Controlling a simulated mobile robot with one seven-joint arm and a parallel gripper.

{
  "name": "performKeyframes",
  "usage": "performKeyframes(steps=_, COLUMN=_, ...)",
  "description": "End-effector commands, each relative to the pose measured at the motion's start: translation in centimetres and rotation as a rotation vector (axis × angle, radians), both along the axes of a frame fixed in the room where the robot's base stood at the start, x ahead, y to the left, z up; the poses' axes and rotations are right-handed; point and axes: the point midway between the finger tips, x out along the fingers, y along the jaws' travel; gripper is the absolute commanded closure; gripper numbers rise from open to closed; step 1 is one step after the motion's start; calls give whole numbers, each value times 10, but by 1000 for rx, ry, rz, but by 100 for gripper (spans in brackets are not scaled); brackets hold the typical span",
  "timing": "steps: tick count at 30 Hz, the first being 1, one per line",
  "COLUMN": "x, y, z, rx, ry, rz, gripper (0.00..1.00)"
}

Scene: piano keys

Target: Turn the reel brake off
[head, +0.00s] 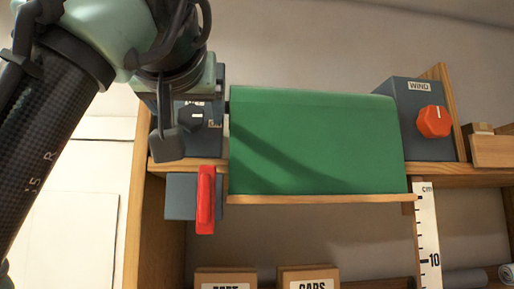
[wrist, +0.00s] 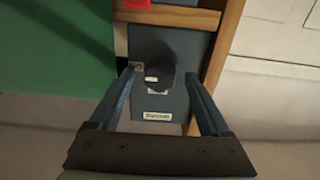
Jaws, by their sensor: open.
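A dark knob (head: 190,118) with a pointer sits on a blue-grey box at the left of the shelf, under a small label partly hidden by my gripper. The wrist view shows the knob (wrist: 154,62) and a white label (wrist: 157,116) too blurred to read. A red lever (head: 206,200) hangs upright on a blue-grey block below the shelf edge. I cannot tell from the labels which control is the reel brake. My gripper (wrist: 158,75) is open and empty, its two fingers reaching to either side of the knob; contact cannot be judged.
A green sheet (head: 315,142) fills the middle, above a wooden ledge (head: 320,199). At right, a box marked WIND carries an orange-red knob (head: 433,121). A wooden upright (head: 160,225) stands at left. Below are two labelled boxes (head: 308,276) and a white scale (head: 428,235).

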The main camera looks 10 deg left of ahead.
Motion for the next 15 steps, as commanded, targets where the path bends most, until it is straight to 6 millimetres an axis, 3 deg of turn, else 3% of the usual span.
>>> performKeyframes(steps=7, x=0, y=0, z=0, rx=0, ry=-1, rz=0, gripper=19)
performKeyframes(steps=15, x=0, y=0, z=0, rx=0, ry=0, rz=0, gripper=68)
